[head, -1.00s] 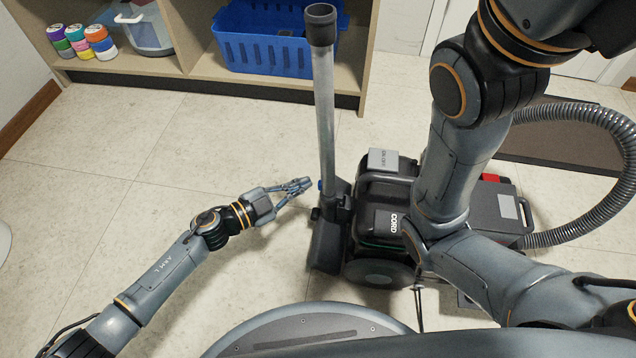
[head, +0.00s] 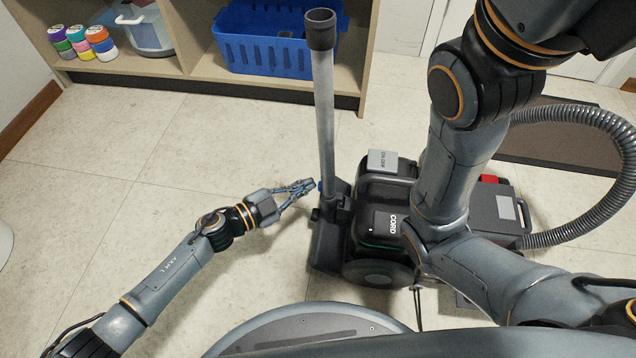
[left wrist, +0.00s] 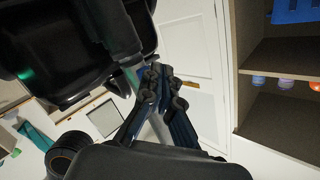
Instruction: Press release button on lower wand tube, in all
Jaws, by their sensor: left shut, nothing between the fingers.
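The grey wand tube (head: 324,115) stands upright in the head view, with a black collar (head: 320,30) at its top. Its lower end enters a black floor head (head: 327,245) beside the black vacuum body (head: 385,185). The fingers also show in the left wrist view (left wrist: 160,88), pointing toward the tube; the button is hidden there. My right arm crosses the vacuum, its gripper out of view.
A ribbed hose (head: 603,200) curves at the right over a dark mat (head: 555,150).

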